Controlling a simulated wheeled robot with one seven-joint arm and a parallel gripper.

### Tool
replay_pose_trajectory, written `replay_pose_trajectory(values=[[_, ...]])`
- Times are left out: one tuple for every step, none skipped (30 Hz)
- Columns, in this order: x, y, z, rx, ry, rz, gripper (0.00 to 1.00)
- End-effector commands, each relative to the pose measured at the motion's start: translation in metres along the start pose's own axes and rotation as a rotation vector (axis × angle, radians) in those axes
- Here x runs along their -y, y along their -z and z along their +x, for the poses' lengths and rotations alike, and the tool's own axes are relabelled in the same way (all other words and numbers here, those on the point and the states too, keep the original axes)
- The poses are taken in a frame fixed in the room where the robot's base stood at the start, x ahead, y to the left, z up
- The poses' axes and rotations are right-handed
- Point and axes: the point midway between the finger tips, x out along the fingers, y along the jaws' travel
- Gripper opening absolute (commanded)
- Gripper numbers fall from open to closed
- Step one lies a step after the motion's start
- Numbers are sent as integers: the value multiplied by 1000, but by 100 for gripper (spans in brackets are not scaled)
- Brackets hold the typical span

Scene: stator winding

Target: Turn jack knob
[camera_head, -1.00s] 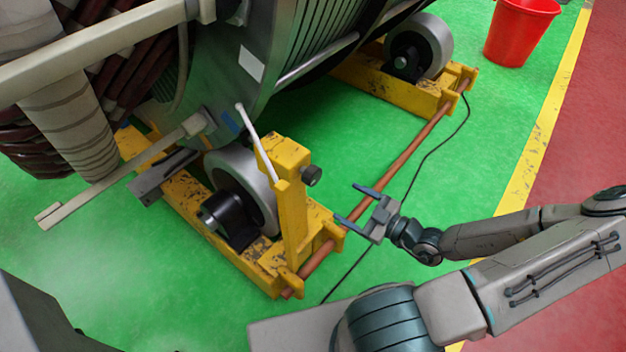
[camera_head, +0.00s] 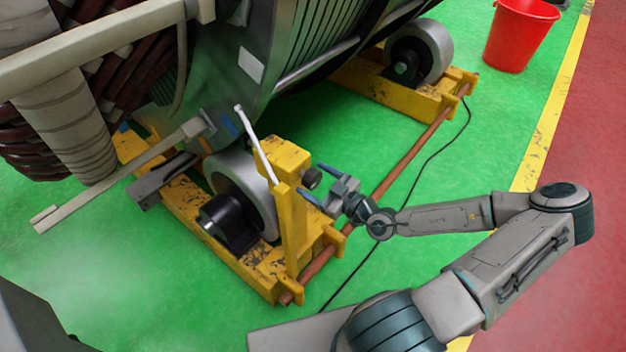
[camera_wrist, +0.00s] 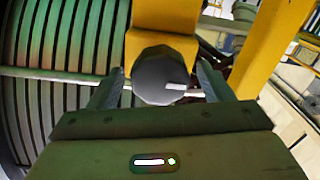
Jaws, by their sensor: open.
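The jack knob (camera_head: 312,178) is a dark round knob on the right side of the yellow jack post (camera_head: 292,205). In the wrist view the knob (camera_wrist: 160,76) shows as a dark grey disc with a light mark on its face. My gripper (camera_head: 314,183) is open, with its two fingers pointing at the post. In the wrist view my gripper (camera_wrist: 160,88) has one finger on each side of the knob. A gap shows beside each finger, and I cannot tell whether either touches it.
The large stator (camera_head: 270,60) rests on grey rollers in yellow frames (camera_head: 190,205). A copper-coloured bar (camera_head: 405,160) and a black cable (camera_head: 420,170) run along the green floor near my arm. A red bucket (camera_head: 520,38) stands at the top right.

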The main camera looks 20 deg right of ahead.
Motion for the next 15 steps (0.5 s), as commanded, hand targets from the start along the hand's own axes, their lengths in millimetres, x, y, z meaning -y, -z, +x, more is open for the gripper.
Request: replay_pose_trajectory(values=[[0, 0, 4, 0, 0, 0, 73], [0, 0, 6, 0, 1, 0, 73], [1, 0, 8, 0, 1, 0, 73], [1, 0, 9, 0, 1, 1, 73], [1, 0, 10, 0, 0, 1, 73], [0, 0, 10, 0, 0, 1, 73], [0, 0, 10, 0, 0, 1, 73], [0, 0, 11, 0, 0, 1, 73], [0, 0, 11, 0, 0, 1, 73], [0, 0, 10, 0, 0, 1, 73], [0, 0, 10, 0, 0, 1, 73], [0, 0, 10, 0, 0, 1, 73], [0, 0, 10, 0, 0, 1, 73], [0, 0, 10, 0, 0, 1, 65], [0, 0, 10, 0, 0, 1, 54]])
